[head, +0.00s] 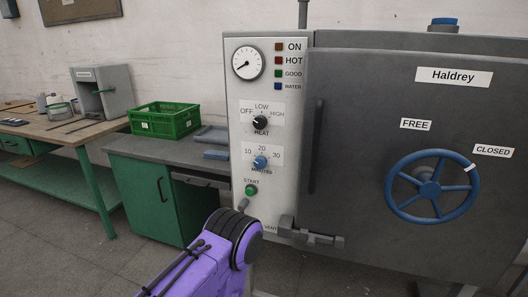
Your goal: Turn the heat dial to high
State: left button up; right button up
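The heat dial (260,122) is a black knob on the white control panel (240,90) of the large grey machine. OFF, LOW and HIGH are printed around it, from left over the top to right. Its small white mark appears to point up and left, towards OFF. Nothing touches the dial. A purple arm link of mine with a dark ringed joint rises from the bottom edge to below the panel, well under the dial.
Below the dial are a blue minutes knob (260,163) and a green start button (251,190). A gauge (248,62) sits above. The grey door (350,150) with a blue handwheel (432,186) is right. A green crate (165,121) stands on the left bench.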

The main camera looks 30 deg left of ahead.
aim_at(260, 122)
jog(key=u, duration=1.05)
jog(key=i, duration=0.3)
jog(key=z, duration=0.55)
